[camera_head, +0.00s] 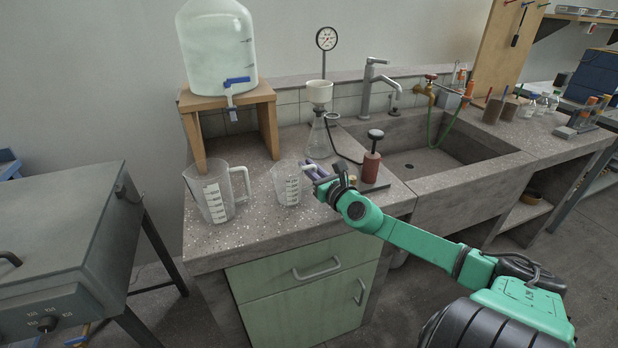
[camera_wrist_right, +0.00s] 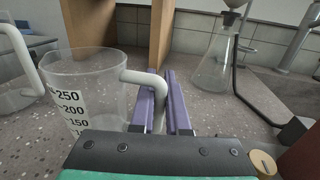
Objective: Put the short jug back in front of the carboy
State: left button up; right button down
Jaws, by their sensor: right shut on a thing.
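The short jug (camera_head: 287,185) is a clear graduated jug standing upright at the bench front, in front of the wooden stand. My right gripper (camera_head: 318,172) is at its right side, shut on its white handle. In the right wrist view the purple fingers (camera_wrist_right: 166,100) close around the handle of the short jug (camera_wrist_right: 88,85). The carboy (camera_head: 217,50) is a large clear bottle with a blue tap, on the wooden stand (camera_head: 225,98) at the back left. A taller jug (camera_head: 212,195) stands to the left of the short one. My left gripper is not in view.
A glass flask with a white funnel (camera_head: 319,92) stands behind the short jug. A red-brown bottle (camera_head: 371,165) with a black top stands right of my gripper. The sink (camera_head: 430,150) lies further right. Speckled bench is bare around the front edge.

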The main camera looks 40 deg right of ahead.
jog(key=shift+w+f, duration=0.1)
jog(key=shift+f, duration=0.05)
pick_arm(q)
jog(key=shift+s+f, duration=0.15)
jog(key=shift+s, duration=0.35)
pick_arm(e)
jog(key=c, duration=0.9)
grip_release()
jog(key=shift+s+a, duration=0.1)
jog(key=shift+s, duration=0.55)
jog(key=s, duration=0.3)
jog(key=s+b, duration=0.1)
jog(key=s, duration=0.2)
jog(key=s+a, duration=0.1)
jog(key=s, duration=0.3)
jog(key=shift+a+f+b, duration=0.1)
jog(key=shift+b, duration=0.3)
jog(key=shift+s+a, duration=0.1)
jog(key=shift+s, duration=0.3)
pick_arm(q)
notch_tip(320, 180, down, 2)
pick_arm(e)
jog(key=shift+r, duration=0.2)
